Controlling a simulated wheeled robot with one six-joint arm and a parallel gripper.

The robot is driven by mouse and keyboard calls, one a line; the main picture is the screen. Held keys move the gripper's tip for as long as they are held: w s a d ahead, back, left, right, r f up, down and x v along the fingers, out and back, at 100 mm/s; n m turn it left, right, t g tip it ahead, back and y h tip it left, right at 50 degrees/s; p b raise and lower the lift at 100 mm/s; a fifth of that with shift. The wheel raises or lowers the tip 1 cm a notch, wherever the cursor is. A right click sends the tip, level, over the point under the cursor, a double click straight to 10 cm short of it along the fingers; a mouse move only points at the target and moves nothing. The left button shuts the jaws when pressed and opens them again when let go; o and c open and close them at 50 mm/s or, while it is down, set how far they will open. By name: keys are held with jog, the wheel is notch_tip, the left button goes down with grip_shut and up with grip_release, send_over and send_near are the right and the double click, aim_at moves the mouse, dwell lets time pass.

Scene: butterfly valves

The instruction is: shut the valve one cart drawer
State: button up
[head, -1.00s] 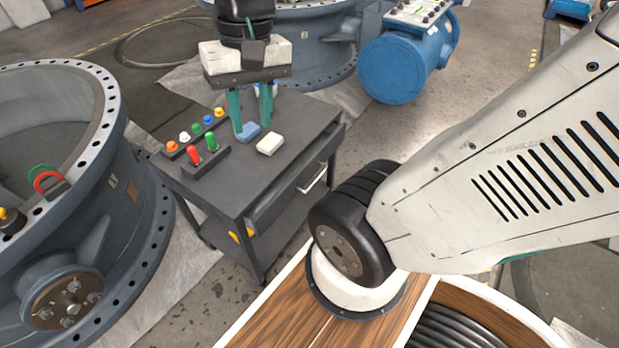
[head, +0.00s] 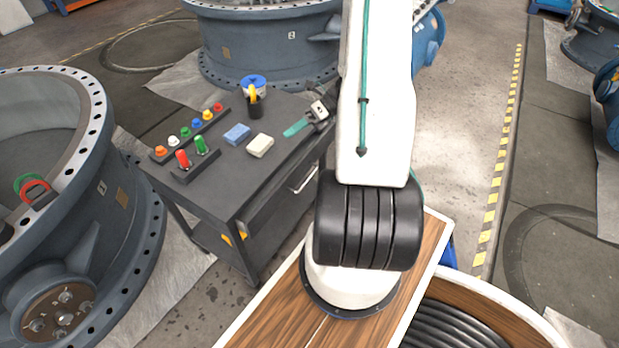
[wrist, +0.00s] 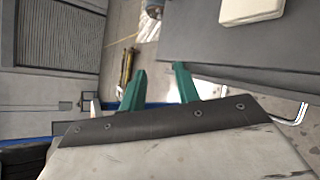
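The dark grey cart (head: 215,195) stands left of my arm in the head view. Its drawer (head: 283,199) is on the side facing right, with a pale bar handle (head: 304,181). The handle also shows at the lower right of the wrist view (wrist: 293,112). My arm partly hides that side, and I cannot tell how far the drawer stands out. My gripper (head: 290,131) is at the cart top's right edge in the head view, above the handle and apart from it. In the wrist view its two teal fingers (wrist: 160,70) are spread with nothing between them.
Large valve bodies stand left (head: 90,200) and behind (head: 270,45). Floor is open at right.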

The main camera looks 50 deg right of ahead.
jog(key=s+d+f+m+t+h, duration=0.1)
jog(key=s+d+f+m+t, duration=0.2)
jog(key=f+m, duration=0.25)
jog(key=s+d+f+m+t+h, duration=0.1)
jog(key=s+d+f+m+t, duration=0.2)
jog(key=f, duration=0.4)
jog(key=m+t+h, duration=0.2)
jog(key=m+h, duration=0.1)
jog(key=m, duration=0.4)
send_near(310, 177)
jog(key=w+a+f, duration=0.1)
jog(key=w, duration=0.1)
jog(key=x, duration=0.8)
grip_shut()
